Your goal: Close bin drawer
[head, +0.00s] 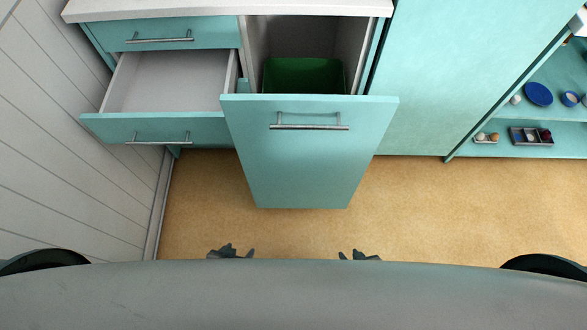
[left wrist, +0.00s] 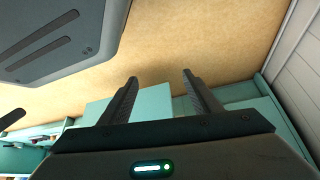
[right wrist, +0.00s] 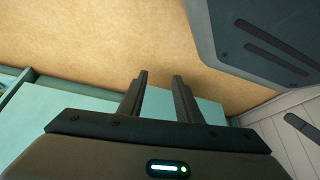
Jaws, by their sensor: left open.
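The bin drawer (head: 308,150) is a tall teal front with a horizontal bar handle (head: 309,127). It stands pulled out from the cabinet in the head view, with a dark green bin (head: 303,75) inside behind it. My left gripper (head: 231,252) and right gripper (head: 359,255) are low in the head view, nearer to me than the drawer front and apart from it. In the left wrist view my left gripper's fingers (left wrist: 158,80) are spread and empty. In the right wrist view my right gripper's fingers (right wrist: 159,76) are apart with nothing between them.
An empty drawer (head: 166,82) left of the bin drawer is also pulled out, below a shut top drawer (head: 182,35). A white panelled wall (head: 75,120) bounds the left. Open shelves (head: 555,120) with dishes stand at the right. The floor (head: 440,210) right of the bin drawer is clear.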

